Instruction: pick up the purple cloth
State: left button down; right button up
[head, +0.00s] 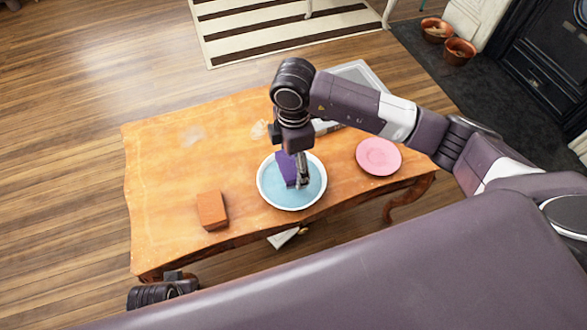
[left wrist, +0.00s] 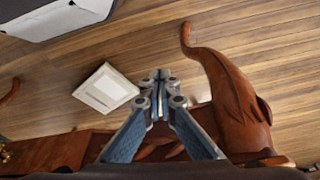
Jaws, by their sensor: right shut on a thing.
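The purple cloth (head: 286,168) is a small, dark violet piece over the blue-centred, white-rimmed dish (head: 264,193) on the wooden table. My right gripper (head: 299,182) points down at the dish and is shut on the cloth. The arm partly hides the cloth, and I cannot tell whether the cloth touches the dish. My left gripper (left wrist: 160,82) shows in the left wrist view with its fingertips together and nothing between them. The cloth does not show in that view.
An orange-brown block (head: 212,210) and a pink plate (head: 379,156) lie on the table (head: 160,165). A grey tray (head: 358,74) is at the back right. A white square object (left wrist: 105,89) is on the floor. The table's left part is mostly clear.

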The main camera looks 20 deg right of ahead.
aim_at(293, 163)
pick_arm(q)
notch_tip(293, 163, down, 8)
jog(key=s+p, duration=0.2)
jog(key=s, duration=0.1)
jog(key=shift+a+f, duration=0.15)
jog(key=shift+f, duration=0.05)
pick_arm(e)
notch_tip(293, 163, up, 15)
jog(key=shift+f, duration=0.1)
jog(key=o, duration=0.5)
jog(key=c, duration=0.4)
